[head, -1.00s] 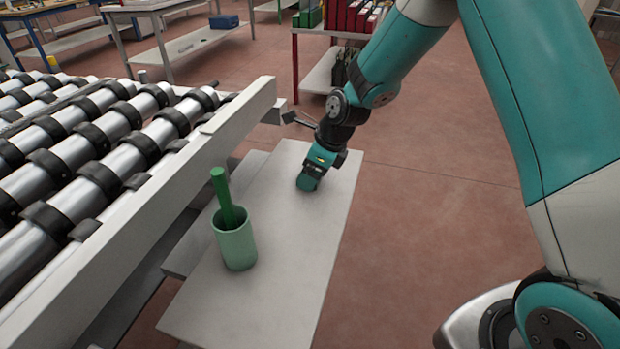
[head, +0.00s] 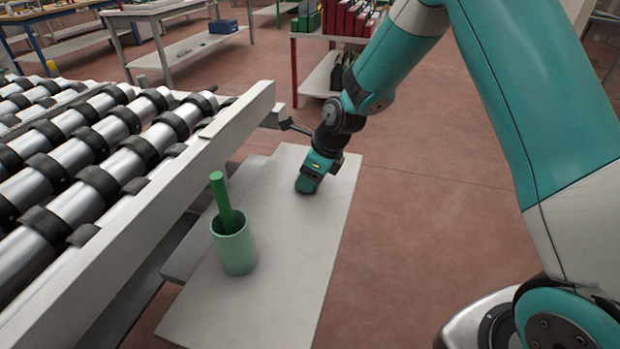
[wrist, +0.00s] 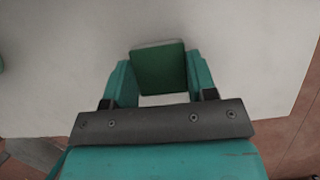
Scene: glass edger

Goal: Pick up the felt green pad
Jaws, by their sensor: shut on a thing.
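The felt green pad (wrist: 160,68) is a small dark green block with a pale edge along its far side. In the wrist view it sits between the two teal fingers of my gripper (wrist: 160,80), which is shut on it. In the head view my gripper (head: 307,184) is low at the far end of the pale grey table (head: 270,290). I cannot tell whether the pad touches the tabletop.
A light green cup (head: 235,248) with a dark green stick (head: 222,200) in it stands nearer on the table. A roller conveyor (head: 90,170) with a grey side rail (head: 170,210) runs along the left. The floor to the right is open.

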